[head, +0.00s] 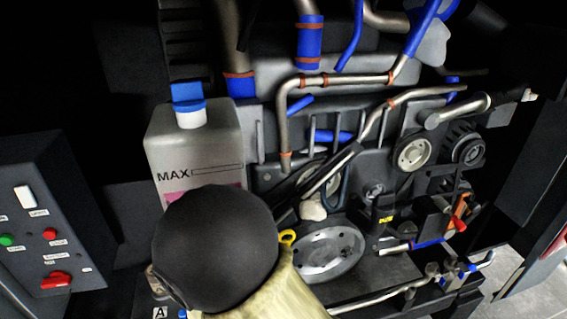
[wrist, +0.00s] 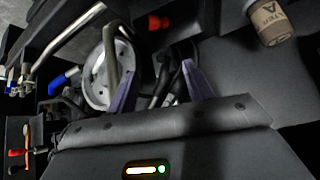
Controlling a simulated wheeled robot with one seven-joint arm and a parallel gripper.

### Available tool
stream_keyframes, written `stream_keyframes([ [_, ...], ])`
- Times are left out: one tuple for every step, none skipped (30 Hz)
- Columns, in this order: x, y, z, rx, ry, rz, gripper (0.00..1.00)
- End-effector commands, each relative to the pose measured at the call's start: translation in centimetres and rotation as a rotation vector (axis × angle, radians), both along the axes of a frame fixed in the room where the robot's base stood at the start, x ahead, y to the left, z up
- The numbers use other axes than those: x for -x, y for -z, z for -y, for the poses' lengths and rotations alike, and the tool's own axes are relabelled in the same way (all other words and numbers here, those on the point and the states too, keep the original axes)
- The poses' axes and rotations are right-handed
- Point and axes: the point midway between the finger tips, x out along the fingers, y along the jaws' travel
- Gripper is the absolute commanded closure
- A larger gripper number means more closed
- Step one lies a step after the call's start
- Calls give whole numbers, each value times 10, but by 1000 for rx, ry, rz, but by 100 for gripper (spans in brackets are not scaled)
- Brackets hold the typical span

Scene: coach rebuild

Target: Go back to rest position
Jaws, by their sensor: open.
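My gripper (wrist: 158,88) shows in the wrist view with its two purple fingers spread apart. Nothing is held between them. Beyond the fingers are a round grey pulley (wrist: 97,75), a curved pipe and dark hoses. In the head view, my dark rounded arm link with a beige cover fills the lower middle. It hides part of the engine bay, and the gripper itself cannot be made out there.
A reservoir marked MAX (head: 195,150) with a blue cap (head: 187,94) stands behind my arm. A control box (head: 50,215) is at the left. Pipes, pulleys and a large wheel (head: 328,252) crowd the right. A brown-labelled container (wrist: 271,20) shows in the wrist view.

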Motion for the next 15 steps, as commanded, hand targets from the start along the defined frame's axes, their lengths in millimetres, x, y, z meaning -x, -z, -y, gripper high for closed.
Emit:
stream_keyframes([
  [-7, -5, 10, -18, 6, -30, 49],
  [-10, -8, 15, -25, 4, -48, 49],
  [-13, -11, 22, -35, 0, -71, 49],
  [-16, -14, 28, -41, -2, -88, 49],
  [-18, -17, 33, -47, -5, -104, 49],
  [-20, -21, 40, -55, -11, -124, 49],
  [-22, -24, 46, -60, -15, -139, 49],
  [-23, -27, 53, -64, -18, -153, 49],
  [-25, -31, 61, -69, -23, -171, 49],
  [-26, -34, 68, -71, -27, -185, 49],
  [-26, -37, 75, -73, -30, -196, 49],
  [-27, -41, 85, -75, -34, -213, 49],
  [-27, -44, 92, -75, -37, -224, 49],
  [-27, -47, 100, -75, -40, -235, 49],
  [-26, -51, 111, -73, -45, -249, 49],
])
